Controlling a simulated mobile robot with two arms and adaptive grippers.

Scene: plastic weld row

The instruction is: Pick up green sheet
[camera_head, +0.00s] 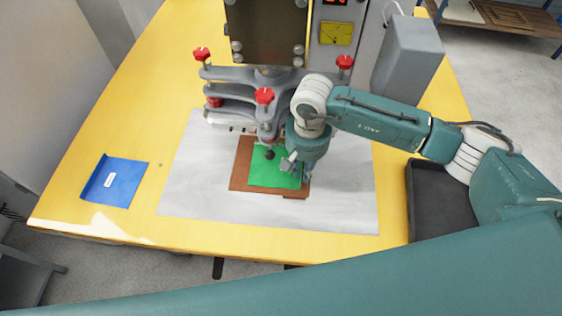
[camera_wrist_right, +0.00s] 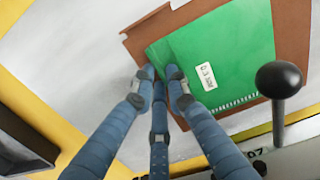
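The green sheet (camera_head: 268,175) lies on a brown plate (camera_head: 240,179) under the front of the machine. In the right wrist view the green sheet (camera_wrist_right: 232,50) has a white label and a darker, folded-looking edge. My right gripper (camera_head: 296,170) is at the right side of the sheet in the head view. In the right wrist view its fingertips (camera_wrist_right: 161,75) are close together at that edge, with one tip over the green. I cannot tell whether they clamp it. The sheet's far part is partly hidden by the machine. My left gripper is not in view.
The machine (camera_head: 265,40) with red knobs stands just behind the sheet, and a black ball-ended lever (camera_wrist_right: 279,82) rises close by. A blue sheet (camera_head: 116,181) lies on the yellow table (camera_head: 120,110) at left. A dark tray (camera_head: 440,205) is at right. The grey mat's front is clear.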

